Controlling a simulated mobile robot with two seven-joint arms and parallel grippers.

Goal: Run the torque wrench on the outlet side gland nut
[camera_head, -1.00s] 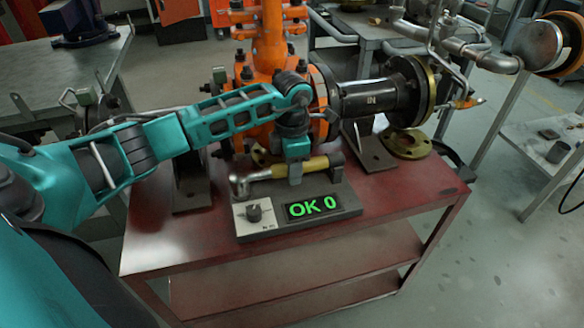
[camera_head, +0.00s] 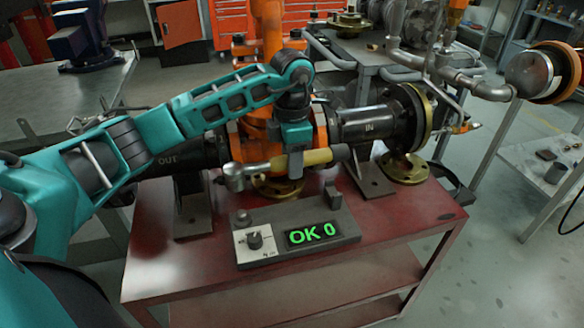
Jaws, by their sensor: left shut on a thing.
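My left gripper (camera_head: 296,165) is shut on the torque wrench (camera_head: 318,157), which has a yellow handle and a grey head pointing left. The wrench is held level above its dark cradle (camera_head: 299,232), apart from it. Behind my arm stands the orange gate valve (camera_head: 268,32), with a black pipe marked "OUT" (camera_head: 184,157) on the left and one marked "IN" (camera_head: 368,124) on the right. The gland nuts are hidden behind my arm. My right gripper is not in view.
The valve and cradle stand on a red bench (camera_head: 400,220) with clear space at its front right. A brass flange (camera_head: 407,168) lies at the right pipe's foot.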

